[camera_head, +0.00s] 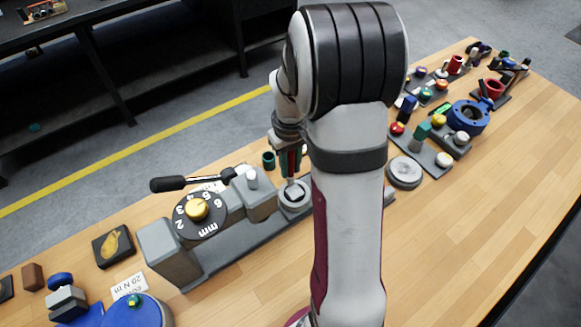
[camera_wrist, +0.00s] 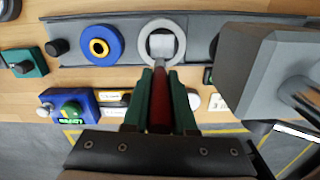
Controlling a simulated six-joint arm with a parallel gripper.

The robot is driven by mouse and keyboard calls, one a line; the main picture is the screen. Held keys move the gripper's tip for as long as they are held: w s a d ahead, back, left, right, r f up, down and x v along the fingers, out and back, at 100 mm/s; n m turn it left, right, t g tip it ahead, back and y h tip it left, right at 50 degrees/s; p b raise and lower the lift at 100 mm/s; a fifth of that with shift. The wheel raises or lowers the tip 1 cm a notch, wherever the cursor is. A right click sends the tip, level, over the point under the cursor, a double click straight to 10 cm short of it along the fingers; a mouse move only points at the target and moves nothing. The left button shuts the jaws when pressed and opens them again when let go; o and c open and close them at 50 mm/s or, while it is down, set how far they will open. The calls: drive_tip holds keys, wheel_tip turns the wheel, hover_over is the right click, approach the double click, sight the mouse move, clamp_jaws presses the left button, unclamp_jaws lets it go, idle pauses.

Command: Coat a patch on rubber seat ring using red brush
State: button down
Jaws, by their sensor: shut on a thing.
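My gripper (camera_wrist: 160,105) has green fingers shut on the red brush (camera_wrist: 159,100), which also shows in part in the head view (camera_head: 291,162). The brush points down, and its pale, squarish head lies over the seat ring in the wrist view. The rubber seat ring (camera_wrist: 144,46) is a light grey ring on a dark grey base. In the head view the ring (camera_head: 295,206) lies just below my gripper. I cannot tell whether the bristles touch it. My arm hides part of the bench around it.
A grey fixture with a numbered yellow-knob dial (camera_head: 197,208) and a black-handled lever (camera_head: 180,183) stands left of the ring. A blue-and-yellow ring (camera_wrist: 101,45) sits beside the seat ring. A round grey disc (camera_head: 404,172) lies right of my arm. The bench's right front is clear.

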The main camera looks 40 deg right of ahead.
drive_tip(key=shift+s, duration=2.6)
drive_tip(key=shift+w, duration=2.75)
drive_tip(key=shift+w+r, duration=0.2)
drive_tip(key=shift+r, duration=3.8)
